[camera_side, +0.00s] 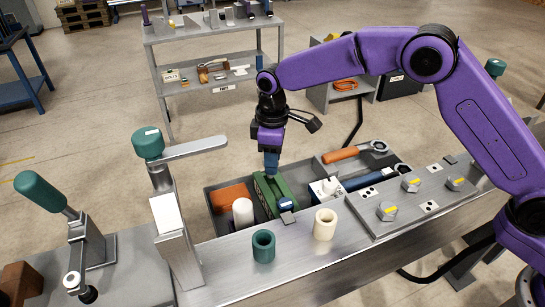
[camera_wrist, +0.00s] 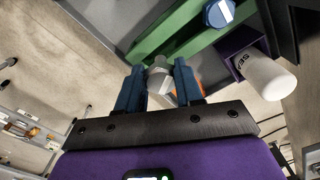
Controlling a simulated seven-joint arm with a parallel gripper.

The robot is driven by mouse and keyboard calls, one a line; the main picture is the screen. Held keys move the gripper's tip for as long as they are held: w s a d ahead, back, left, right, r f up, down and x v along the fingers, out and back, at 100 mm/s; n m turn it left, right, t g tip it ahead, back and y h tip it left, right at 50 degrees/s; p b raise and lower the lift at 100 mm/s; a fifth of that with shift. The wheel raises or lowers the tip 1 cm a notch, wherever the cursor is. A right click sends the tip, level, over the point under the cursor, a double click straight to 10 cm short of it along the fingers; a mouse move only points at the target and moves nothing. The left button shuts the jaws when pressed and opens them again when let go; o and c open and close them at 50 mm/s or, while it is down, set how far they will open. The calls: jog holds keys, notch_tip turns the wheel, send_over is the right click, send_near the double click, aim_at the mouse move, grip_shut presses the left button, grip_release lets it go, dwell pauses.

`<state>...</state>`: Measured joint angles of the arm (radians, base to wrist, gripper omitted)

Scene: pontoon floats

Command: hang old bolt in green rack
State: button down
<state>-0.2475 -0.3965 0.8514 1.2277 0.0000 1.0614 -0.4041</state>
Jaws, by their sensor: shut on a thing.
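My gripper (camera_side: 271,172) points down over the far end of the green rack (camera_side: 283,192), which lies in the grey tray. In the wrist view, the blue fingers of my gripper (camera_wrist: 160,88) are shut on a grey bolt (camera_wrist: 159,68). The bolt is close to the edge of the green rack (camera_wrist: 170,40); I cannot tell whether it touches or rests in it. In the side view the bolt is hidden by the fingers and the rack.
The tray also holds an orange block (camera_side: 232,196), a white bottle (camera_side: 242,213) and an orange-handled wrench (camera_side: 341,155). A green cup (camera_side: 263,246) and a cream cup (camera_side: 325,224) stand on the near ledge. A plate with hex bolts (camera_side: 410,197) is at right.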

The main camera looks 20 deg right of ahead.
jog(key=shift+f, duration=2.35)
jog(key=c, duration=0.7)
grip_release()
jog(key=shift+o, duration=0.2)
notch_tip(320, 180, up, 18)
jog(key=shift+f, duration=0.2)
jog(key=shift+d, duration=0.1)
